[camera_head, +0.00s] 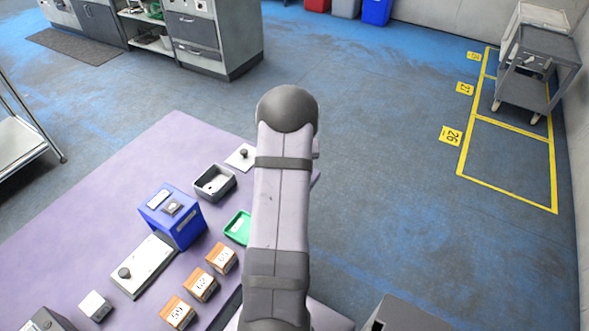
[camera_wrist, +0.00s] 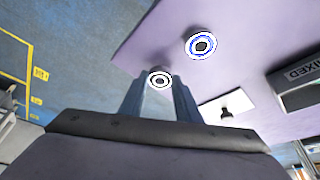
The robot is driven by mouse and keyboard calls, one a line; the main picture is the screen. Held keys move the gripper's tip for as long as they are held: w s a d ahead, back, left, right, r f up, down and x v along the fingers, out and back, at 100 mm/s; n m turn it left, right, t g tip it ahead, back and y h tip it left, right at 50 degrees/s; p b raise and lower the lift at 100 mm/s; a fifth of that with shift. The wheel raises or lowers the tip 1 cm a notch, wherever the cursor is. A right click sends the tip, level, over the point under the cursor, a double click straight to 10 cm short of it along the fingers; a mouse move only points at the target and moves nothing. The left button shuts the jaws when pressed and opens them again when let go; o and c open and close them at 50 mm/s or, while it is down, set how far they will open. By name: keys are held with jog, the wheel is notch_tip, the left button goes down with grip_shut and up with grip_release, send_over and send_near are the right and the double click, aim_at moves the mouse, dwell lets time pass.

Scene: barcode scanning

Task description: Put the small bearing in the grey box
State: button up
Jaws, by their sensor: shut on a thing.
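My gripper (camera_wrist: 160,92) is shut on the small bearing (camera_wrist: 160,79), a ring with a white face and dark centre at the fingertips in the wrist view. A larger-looking bearing (camera_wrist: 201,44) with a blue ring lies on the purple table beyond, apart from the gripper. The grey box (camera_head: 215,182) stands open on the table, left of my arm in the head view. In the wrist view its labelled side (camera_wrist: 306,73) shows at the right edge, well to the side of the gripper. My arm hides the gripper and both bearings in the head view.
A white plate with a black knob (camera_wrist: 226,106) lies between gripper and grey box. In the head view, a green tray (camera_head: 238,228), blue stand (camera_head: 172,215), numbered wooden blocks (camera_head: 201,285) and another knobbed plate (camera_head: 144,266) stand nearby. The purple table (camera_head: 100,205) is bare at far left.

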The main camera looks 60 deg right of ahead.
notch_tip(320, 180, up, 8)
jog(key=r+b, duration=0.1)
jog(key=b, duration=0.1)
jog(key=w+a+n+y+b, duration=0.15)
jog(key=w+a, duration=0.25)
jog(key=w, duration=0.4)
jog(key=w+a+n+h+p, duration=0.1)
jog(key=w+a+n, duration=0.15)
jog(key=w, duration=0.55)
jog(key=w+a+r+n+t+y, duration=0.1)
jog(key=a+r+n+y, duration=0.3)
jog(key=a+n, duration=0.4)
jog(key=shift+w+r+n+t, duration=0.4)
jog(key=shift+w+n, duration=0.1)
jog(key=shift+w, duration=0.1)
jog(key=shift+f, duration=0.15)
jog(key=shift+f+p, duration=0.95)
jog(key=shift+f, duration=3.9)
